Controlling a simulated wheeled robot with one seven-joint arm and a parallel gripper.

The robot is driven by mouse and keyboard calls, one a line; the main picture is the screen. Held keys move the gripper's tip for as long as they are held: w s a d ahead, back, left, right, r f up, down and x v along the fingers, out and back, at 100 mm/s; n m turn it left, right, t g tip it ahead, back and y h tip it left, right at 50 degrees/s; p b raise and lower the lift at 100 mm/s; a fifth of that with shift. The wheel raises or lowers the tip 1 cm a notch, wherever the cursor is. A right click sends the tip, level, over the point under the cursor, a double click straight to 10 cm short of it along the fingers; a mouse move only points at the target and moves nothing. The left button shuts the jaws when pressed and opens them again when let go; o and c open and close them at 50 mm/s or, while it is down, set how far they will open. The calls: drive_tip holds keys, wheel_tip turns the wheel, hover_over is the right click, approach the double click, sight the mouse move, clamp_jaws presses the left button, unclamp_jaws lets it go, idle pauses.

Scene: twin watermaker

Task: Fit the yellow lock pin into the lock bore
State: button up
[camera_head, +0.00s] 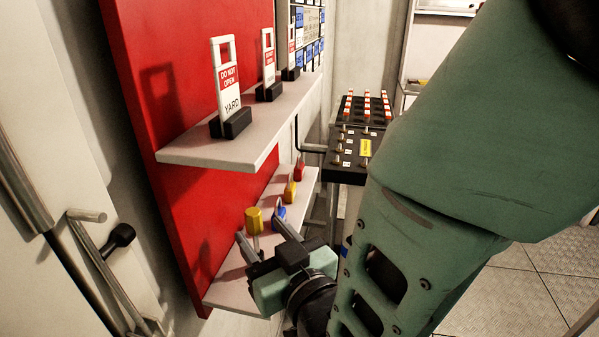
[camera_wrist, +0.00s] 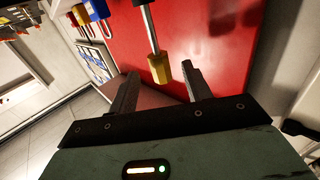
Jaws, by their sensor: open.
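The yellow lock pin (camera_head: 254,215) has a thick yellow head on a thin metal stem. It stands upright at the lower white shelf (camera_head: 225,291) in the head view. In the wrist view, the yellow pin's head (camera_wrist: 160,69) shows between the fingertips, with its shaft running to the top edge. My gripper (camera_head: 259,230) is open, its two fingers on either side of the pin; the wrist view also shows my gripper (camera_wrist: 160,74) empty. I cannot tell whether a finger touches the pin. I cannot make out the lock bore in either view.
Blue (camera_head: 279,211), yellow (camera_head: 290,190) and red (camera_head: 299,170) padlocks stand farther along the lower shelf. The upper shelf (camera_head: 190,152) overhangs with white-red tags (camera_head: 228,85). A red panel (camera_head: 150,60) is behind. A black rack (camera_head: 342,165) stands beyond. A black-knobbed lever (camera_head: 120,236) is at left.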

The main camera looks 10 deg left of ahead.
sight(257, 226)
drive_tip(key=p+x, duration=0.1)
drive_tip(key=x, duration=0.3)
drive_tip(key=shift+w+a+f, duration=0.1)
drive_tip(key=shift+w, duration=0.05)
clamp_jaws()
drive_tip(key=shift+p, duration=0.35)
